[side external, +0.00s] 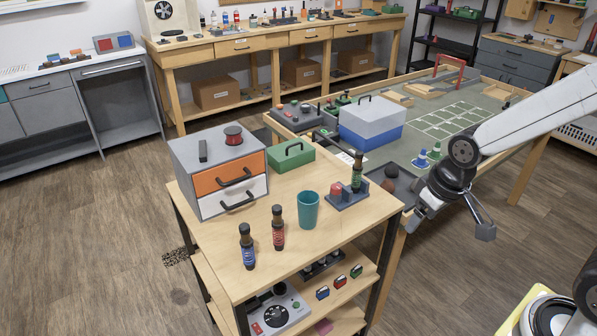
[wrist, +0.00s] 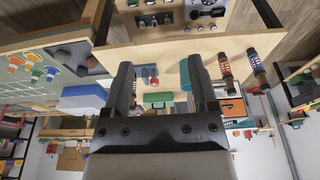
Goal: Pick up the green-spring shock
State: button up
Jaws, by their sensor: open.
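The green-spring shock (side external: 357,172) stands upright in a grey holder (side external: 347,201) at the right side of the wooden cart top, beside a red piece (side external: 336,189). In the wrist view I cannot clearly make it out; a finger may hide it. My gripper (side external: 452,218) is open and empty, to the right of the cart and apart from the shock. In the wrist view its two fingers (wrist: 163,80) are spread wide. A red-spring shock (side external: 278,228) and a blue-spring shock (side external: 247,247) stand upright near the cart's front left.
A teal cup (side external: 308,210) stands just left of the holder. A drawer box (side external: 220,170) and a green toolbox (side external: 291,157) are further back. A dark tray (side external: 397,184) holding a brown round thing lies between holder and gripper. A blue-and-white case (side external: 371,123) stands on the table behind.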

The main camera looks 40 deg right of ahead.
jog(key=w+d+r+m+y, duration=0.1)
jog(key=w+d+m+y, duration=0.2)
jog(key=w+m, duration=0.5)
jog(key=w+d+r+m+y, duration=0.1)
jog(key=w+d+m+y, duration=0.15)
jog(key=w+m, duration=0.6)
jog(key=w+d+m+t+y, duration=0.4)
jog(key=w+d+m+t, duration=0.3)
jog(key=w+d+m, duration=0.4)
send_near(357, 172)
jog(key=w+a+r, duration=0.1)
jog(key=w+r, duration=0.2)
jog(key=w, duration=0.1)
jog(key=x, duration=0.8)
jog(key=shift+s+a+f, duration=0.2)
jog(key=shift+s, duration=0.05)
jog(key=shift+n, duration=0.25)
grip_shut()
